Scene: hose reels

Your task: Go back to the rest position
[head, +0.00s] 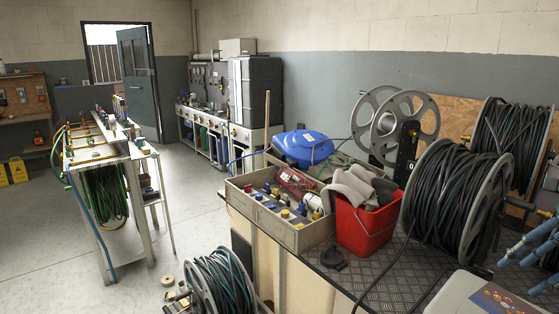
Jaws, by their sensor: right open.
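My right gripper (528,262) comes in at the right edge with blue-grey fingers spread open. I see nothing held between them. It is to the right of a large hose reel (452,200) with dark hose, and above a pale grey device (490,300) at the bottom right. My left gripper is out of view. Another full reel (512,140) stands behind the large one. Empty grey reels (408,125) stand farther left on the bench.
The metal-topped bench (385,270) holds a red bucket (366,226) with grey cloths, a wooden box (290,236) of fittings and a blue case (302,148). A hose reel (222,282) is low in front. Open floor (195,215) lies between the bench and the left-hand rack (105,160).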

